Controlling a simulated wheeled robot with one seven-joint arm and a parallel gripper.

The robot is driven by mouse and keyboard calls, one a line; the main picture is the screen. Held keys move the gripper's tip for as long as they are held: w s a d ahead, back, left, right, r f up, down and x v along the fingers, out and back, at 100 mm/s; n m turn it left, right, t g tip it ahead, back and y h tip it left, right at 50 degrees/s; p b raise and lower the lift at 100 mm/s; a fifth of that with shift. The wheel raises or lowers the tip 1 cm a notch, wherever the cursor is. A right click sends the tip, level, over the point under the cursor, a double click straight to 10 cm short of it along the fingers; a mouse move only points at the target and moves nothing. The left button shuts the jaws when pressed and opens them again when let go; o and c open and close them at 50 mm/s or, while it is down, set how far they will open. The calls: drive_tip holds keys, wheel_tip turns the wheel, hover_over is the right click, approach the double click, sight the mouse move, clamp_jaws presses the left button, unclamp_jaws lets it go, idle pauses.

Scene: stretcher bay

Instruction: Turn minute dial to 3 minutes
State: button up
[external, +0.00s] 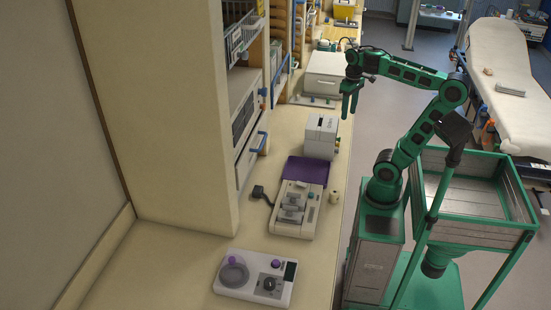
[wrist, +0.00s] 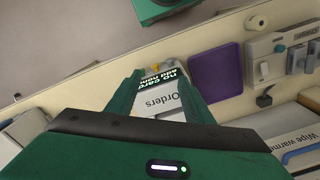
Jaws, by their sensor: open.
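No dial marked in minutes can be read in either view. My gripper (external: 348,112) hangs fingers down near the counter's front edge, far from the black dial. It is open and empty; in the wrist view, a white box labelled Orders (wrist: 166,104) shows beyond its fingers (wrist: 160,82).
The white box (external: 321,136), a purple mat (external: 307,169) and a grey-white device with levers (external: 297,208) stand along the counter. A small roll (external: 334,197) lies near the edge. A tall cabinet (external: 160,100) borders the left. A padded stretcher (external: 505,80) stands at right.

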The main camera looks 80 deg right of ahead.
drive_tip(key=w+a+r+n, duration=0.1)
drive_tip(key=w+a+r, duration=0.1)
drive_tip(key=w+a, duration=0.6)
drive_tip(key=w+a+r+n, duration=0.15)
drive_tip(key=w+a, duration=0.35)
drive_tip(key=w, duration=0.8)
drive_tip(key=w+a+n+t, duration=0.1)
drive_tip(key=w+a, duration=0.3)
drive_tip(key=a, duration=0.6)
drive_tip(key=w+a+n+t, duration=0.1)
drive_tip(key=w+a, duration=0.3)
drive_tip(key=a, duration=0.6)
drive_tip(key=n+t, duration=0.3)
drive_tip(key=n, duration=0.1)
hover_over(270, 281)
drive_tip(key=s, duration=0.5)
wheel_tip(270, 281, down, 11)
drive_tip(key=x, duration=1)
drive_tip(key=shift+w+f, duration=0.1)
drive_tip(key=shift+w, duration=0.05)
